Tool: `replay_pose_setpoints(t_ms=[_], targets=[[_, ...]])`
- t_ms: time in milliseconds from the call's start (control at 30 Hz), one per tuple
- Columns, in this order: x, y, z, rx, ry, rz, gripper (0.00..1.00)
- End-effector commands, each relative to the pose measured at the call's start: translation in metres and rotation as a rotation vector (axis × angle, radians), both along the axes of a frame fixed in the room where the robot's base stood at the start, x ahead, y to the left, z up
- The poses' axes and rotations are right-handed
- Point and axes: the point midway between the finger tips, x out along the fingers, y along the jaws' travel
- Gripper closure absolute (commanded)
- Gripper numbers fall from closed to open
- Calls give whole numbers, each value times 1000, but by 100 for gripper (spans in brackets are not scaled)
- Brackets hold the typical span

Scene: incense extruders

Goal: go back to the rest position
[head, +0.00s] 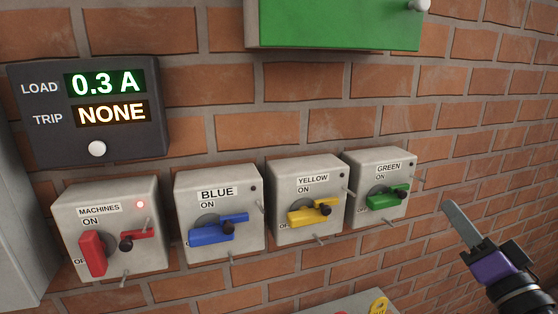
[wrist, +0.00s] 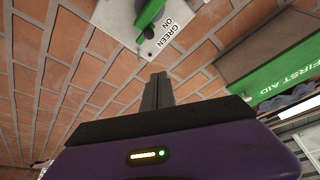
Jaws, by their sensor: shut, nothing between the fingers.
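My gripper (head: 451,208) is at the right of the head view, in front of the brick wall and right of the green switch box (head: 362,208). Its fingers are together with nothing between them. In the wrist view the shut fingers (wrist: 158,80) point toward the wall. The green box (wrist: 180,22) shows at the top there, with part of its green handle (wrist: 150,14). The fingers look apart from the box and handle.
Boxes labelled machines (head: 150,190), blue (head: 185,185) and yellow (head: 335,170) stand in a row on the wall. The display (head: 40,140) reads 0.3 A and NONE. A green case (head: 335,25) hangs above. A first aid case (wrist: 240,62) is at right in the wrist view.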

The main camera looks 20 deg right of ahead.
Motion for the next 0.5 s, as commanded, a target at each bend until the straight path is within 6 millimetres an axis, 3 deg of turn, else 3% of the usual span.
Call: replay_pose_setpoints(t_ms=[233,500], targets=[[-16,-18,19,-91,-76,-137,100],[-48,7,-37,-231,-8,-250,100]])
